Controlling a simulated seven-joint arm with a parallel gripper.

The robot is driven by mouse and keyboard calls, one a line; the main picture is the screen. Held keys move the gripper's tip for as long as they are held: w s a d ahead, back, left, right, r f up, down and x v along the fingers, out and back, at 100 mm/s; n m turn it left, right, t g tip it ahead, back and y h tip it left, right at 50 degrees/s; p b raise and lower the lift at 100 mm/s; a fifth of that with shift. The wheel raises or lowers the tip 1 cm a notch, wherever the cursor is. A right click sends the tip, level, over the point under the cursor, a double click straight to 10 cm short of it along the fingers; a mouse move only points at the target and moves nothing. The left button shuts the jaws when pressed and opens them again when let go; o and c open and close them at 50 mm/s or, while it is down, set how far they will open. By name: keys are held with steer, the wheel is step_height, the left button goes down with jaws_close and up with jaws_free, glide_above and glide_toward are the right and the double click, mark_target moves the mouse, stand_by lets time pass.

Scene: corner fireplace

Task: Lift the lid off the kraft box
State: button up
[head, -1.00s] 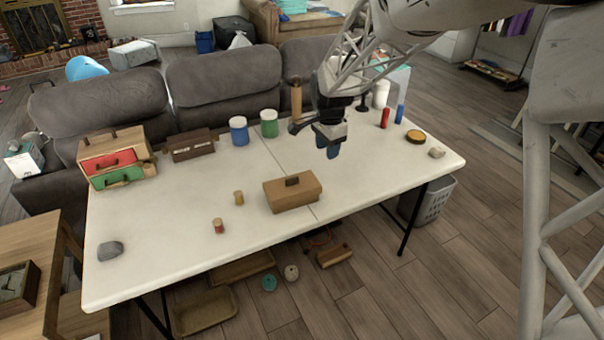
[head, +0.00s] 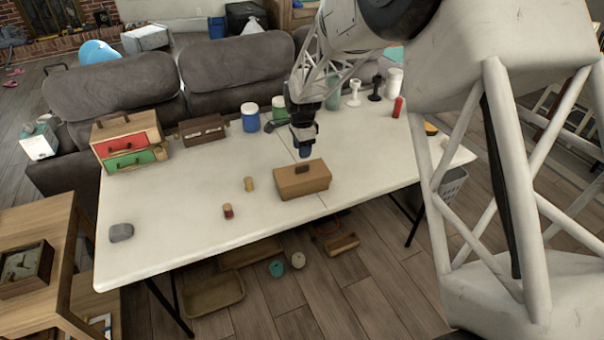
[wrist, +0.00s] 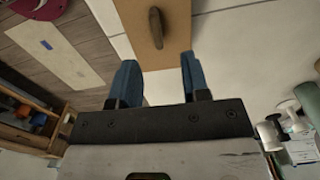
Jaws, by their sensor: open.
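The kraft box (head: 303,184) is a brown box standing on the white table, with its lid (head: 296,173) on top. A small dark brown handle (head: 302,169) stands up from the lid. In the wrist view, the lid (wrist: 137,18) and its handle (wrist: 156,27) show at the top, beyond the fingers. My gripper (head: 305,153) is just above and behind the box in the head view. Its blue fingers (wrist: 157,82) are apart with nothing between them, and the handle lies ahead of the gap between them.
A drawer box (head: 128,147), a brown case (head: 202,130) and blue (head: 250,118) and green jars stand behind. The tabletop around the kraft box is mostly clear.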

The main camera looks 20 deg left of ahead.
mark_target(302, 166)
steer(key=shift+f, duration=1.25)
steer(key=shift+f, duration=0.1)
steer(key=shift+s+d+f, duration=0.1)
steer(key=shift+f, duration=1.15)
steer(key=shift+s+f, duration=0.1)
steer(key=shift+f, duration=1.15)
steer(key=shift+c, duration=0.3)
jaws_close()
